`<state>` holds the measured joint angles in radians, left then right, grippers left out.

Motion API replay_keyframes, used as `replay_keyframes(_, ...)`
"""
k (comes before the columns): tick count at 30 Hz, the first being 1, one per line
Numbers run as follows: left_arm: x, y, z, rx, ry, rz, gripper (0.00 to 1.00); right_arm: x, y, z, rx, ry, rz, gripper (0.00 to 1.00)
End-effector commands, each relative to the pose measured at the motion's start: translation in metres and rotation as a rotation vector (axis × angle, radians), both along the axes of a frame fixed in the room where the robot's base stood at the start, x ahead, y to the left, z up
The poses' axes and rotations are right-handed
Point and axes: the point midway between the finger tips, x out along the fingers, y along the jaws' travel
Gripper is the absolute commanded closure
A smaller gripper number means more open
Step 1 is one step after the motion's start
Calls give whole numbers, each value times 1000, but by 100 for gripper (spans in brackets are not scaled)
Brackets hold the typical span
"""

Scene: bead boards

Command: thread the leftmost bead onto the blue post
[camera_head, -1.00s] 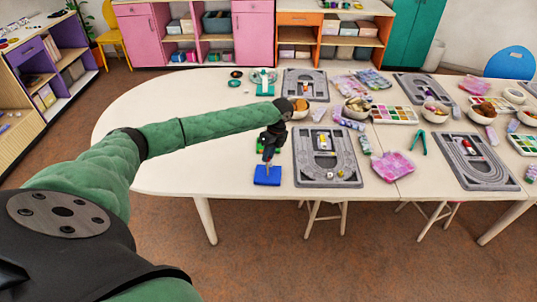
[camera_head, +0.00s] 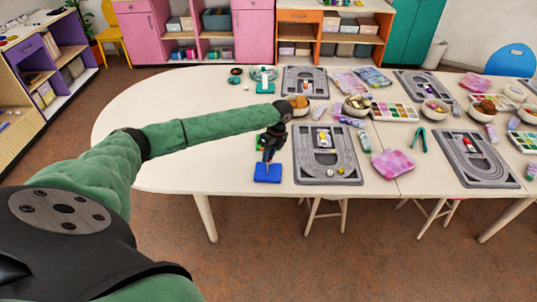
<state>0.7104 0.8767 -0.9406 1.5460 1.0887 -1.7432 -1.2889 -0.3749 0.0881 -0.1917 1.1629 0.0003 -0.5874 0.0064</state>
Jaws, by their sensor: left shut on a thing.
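A blue base (camera_head: 267,178) lies near the front edge of the table. My left gripper (camera_head: 267,161) points down right above it and is shut on a small bead, which is too small and dark to make out between the fingers. The blue post is mostly hidden by the fingers, so I cannot tell whether the bead is around it. Two small beads, one whitish (camera_head: 329,173) and one yellowish (camera_head: 340,170), lie at the front of the grey bead board (camera_head: 305,172) to the right. My right gripper is not in view.
A green base (camera_head: 260,141) is partly hidden behind my left gripper. Another grey board (camera_head: 292,88) and a green stand (camera_head: 265,88) are farther back. The table's left end is clear.

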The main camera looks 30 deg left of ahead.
Motion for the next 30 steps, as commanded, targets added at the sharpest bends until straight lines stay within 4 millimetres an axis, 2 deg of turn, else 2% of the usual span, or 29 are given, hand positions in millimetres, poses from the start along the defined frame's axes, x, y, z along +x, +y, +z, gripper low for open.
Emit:
replay_keyframes(7,0,0,0,0,0,0,100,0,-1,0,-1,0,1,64)
replay_keyframes(8,0,0,0,0,0,0,75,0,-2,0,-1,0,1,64)
replay_keyframes(11,0,0,0,0,0,0,56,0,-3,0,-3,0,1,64)
replay_keyframes(23,0,0,0,0,0,0,56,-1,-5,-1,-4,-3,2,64)
replay_keyframes(26,2,-1,5,1,-1,0,56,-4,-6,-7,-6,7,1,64)
replay_keyframes(30,6,-2,19,1,-3,-1,56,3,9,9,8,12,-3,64)
